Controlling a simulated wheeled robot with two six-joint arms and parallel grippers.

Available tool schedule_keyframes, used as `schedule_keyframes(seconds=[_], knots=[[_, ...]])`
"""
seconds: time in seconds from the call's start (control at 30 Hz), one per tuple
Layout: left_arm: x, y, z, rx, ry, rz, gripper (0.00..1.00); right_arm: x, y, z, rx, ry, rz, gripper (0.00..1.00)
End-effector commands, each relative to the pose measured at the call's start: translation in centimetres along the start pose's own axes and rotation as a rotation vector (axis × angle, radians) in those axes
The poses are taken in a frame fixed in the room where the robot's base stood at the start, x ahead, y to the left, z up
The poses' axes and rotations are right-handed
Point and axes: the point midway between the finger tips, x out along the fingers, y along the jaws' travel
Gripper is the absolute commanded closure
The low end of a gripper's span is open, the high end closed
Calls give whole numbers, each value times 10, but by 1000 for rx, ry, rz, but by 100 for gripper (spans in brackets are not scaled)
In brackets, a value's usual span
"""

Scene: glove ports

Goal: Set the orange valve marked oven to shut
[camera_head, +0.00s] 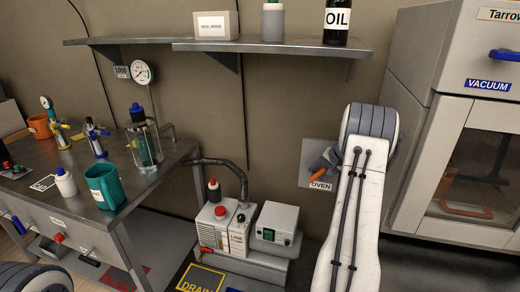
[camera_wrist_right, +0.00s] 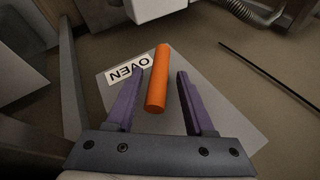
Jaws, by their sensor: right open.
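The orange valve (camera_head: 318,175) is a bar handle on a grey wall plate with a label reading OVEN (camera_head: 320,186). In the right wrist view the orange bar (camera_wrist_right: 158,80) stands nearly upright in the picture, tilted slightly. My right gripper (camera_head: 325,163) is at the plate, partly hidden behind my right arm. Its two purple fingers (camera_wrist_right: 161,74) are open, one on each side of the bar, with visible gaps on both sides. The OVEN label (camera_wrist_right: 129,74) lies by the left finger. I see only part of my left arm at the lower left, not its gripper.
A pump unit (camera_head: 225,228) and a grey box with a green switch (camera_head: 275,228) stand below and left of the plate. A vacuum oven (camera_head: 470,150) stands to the right. A shelf (camera_head: 270,48) is above. A cluttered metal bench (camera_head: 150,187) is at left.

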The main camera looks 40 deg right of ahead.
Motion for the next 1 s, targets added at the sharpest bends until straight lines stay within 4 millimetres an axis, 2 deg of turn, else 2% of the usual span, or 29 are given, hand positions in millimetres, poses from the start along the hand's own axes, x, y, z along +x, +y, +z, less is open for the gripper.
schedule_keyframes(seconds=[0.03,0.1,0.5,0.77,1.0], knots=[[-16,1,-1,0,0,0,50,-7,-6,-1,-10,1,23,47],[-28,2,-2,0,0,0,50,-7,-8,0,-25,8,58,47],[-86,6,-5,0,1,0,50,-5,-15,2,-113,53,262,47],[-87,6,-5,0,0,0,50,1,-16,4,-158,80,368,47],[-67,5,-4,0,0,0,50,7,-17,6,-203,103,475,47]])
